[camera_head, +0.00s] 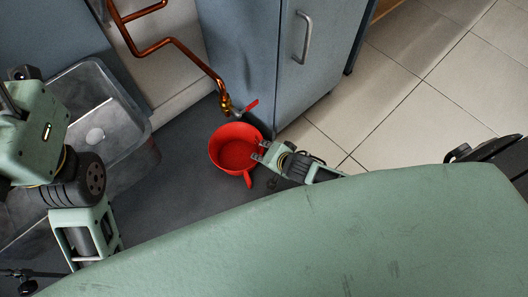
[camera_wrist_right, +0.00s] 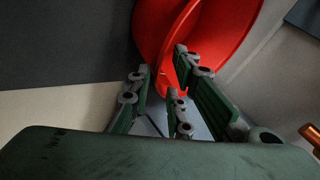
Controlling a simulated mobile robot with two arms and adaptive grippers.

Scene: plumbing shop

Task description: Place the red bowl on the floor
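The red bowl (camera_head: 226,137), with a short handle (camera_head: 248,180) on its near side, is in the middle of the head view. It sits over the dark grey floor area under a tap; I cannot tell whether it touches the surface below. My right gripper (camera_head: 261,151) is at the bowl's right rim, with its fingertips apart. In the right wrist view, the bowl (camera_wrist_right: 225,30) fills the top centre, and its red edge shows between the open fingers (camera_wrist_right: 165,62). A firm hold does not show. My left arm is at the left; its fingers do not show.
A copper pipe (camera_head: 183,48) ends in a tap with a red lever (camera_head: 252,104) just above the bowl. A blue-grey cabinet (camera_head: 313,85) stands behind. Pale tiled floor (camera_head: 400,95) at right is clear.

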